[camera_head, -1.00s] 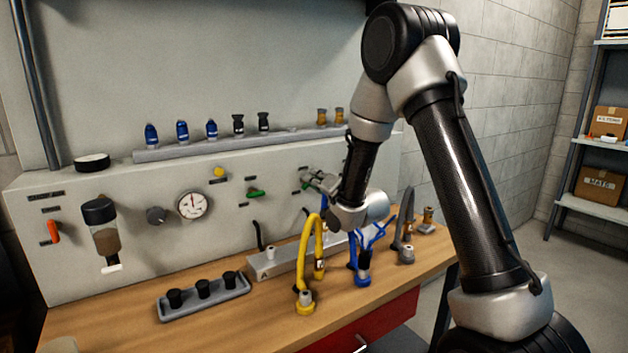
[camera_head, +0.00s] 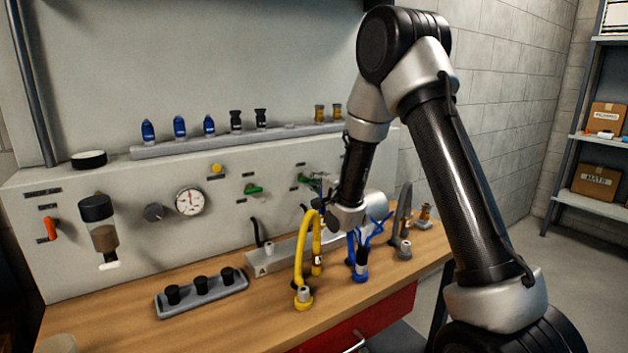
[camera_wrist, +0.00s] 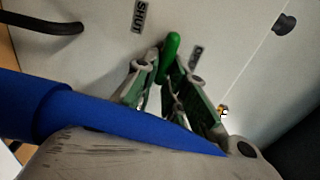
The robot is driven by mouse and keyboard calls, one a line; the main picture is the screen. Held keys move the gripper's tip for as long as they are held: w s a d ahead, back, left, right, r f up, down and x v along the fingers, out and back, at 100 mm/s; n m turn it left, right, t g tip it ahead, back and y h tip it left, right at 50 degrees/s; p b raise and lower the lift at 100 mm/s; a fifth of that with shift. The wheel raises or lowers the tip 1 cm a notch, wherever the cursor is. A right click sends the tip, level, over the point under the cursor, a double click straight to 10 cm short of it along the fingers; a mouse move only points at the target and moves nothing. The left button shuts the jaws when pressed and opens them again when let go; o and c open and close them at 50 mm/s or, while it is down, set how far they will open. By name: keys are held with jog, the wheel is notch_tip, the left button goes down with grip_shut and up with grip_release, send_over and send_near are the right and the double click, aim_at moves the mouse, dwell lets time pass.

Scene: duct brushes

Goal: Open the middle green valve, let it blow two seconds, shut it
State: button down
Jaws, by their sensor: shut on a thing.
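A green valve handle (camera_wrist: 172,48) stands between my gripper's fingers (camera_wrist: 168,82) in the wrist view, and the fingers are shut on it. Its tip shows between a SHUT label (camera_wrist: 139,16) and a second, partly hidden label (camera_wrist: 196,58). Whether the valve is fully at either label I cannot tell. In the head view this green handle (camera_head: 304,181) shows just left of my gripper (camera_head: 318,184) on the pale panel. Another green valve (camera_head: 253,190) sits to its left, untouched. My arm hides the panel to the right, so any further valve there is not visible.
A yellow hose (camera_head: 302,255) and blue hoses (camera_head: 361,262) stand on the bench below my gripper. A blue hose (camera_wrist: 100,118) crosses close to the camera in the wrist view. A gauge (camera_head: 190,201) and a yellow button (camera_head: 216,169) are further left on the panel.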

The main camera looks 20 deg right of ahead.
jog(key=shift+f, duration=0.1)
dwell(0.3)
jog(key=c, duration=1.5)
grip_release()
jog(key=shift+s, duration=0.1)
jog(key=v, duration=0.7)
jog(key=shift+s, duration=0.15)
jog(key=shift+d, duration=0.1)
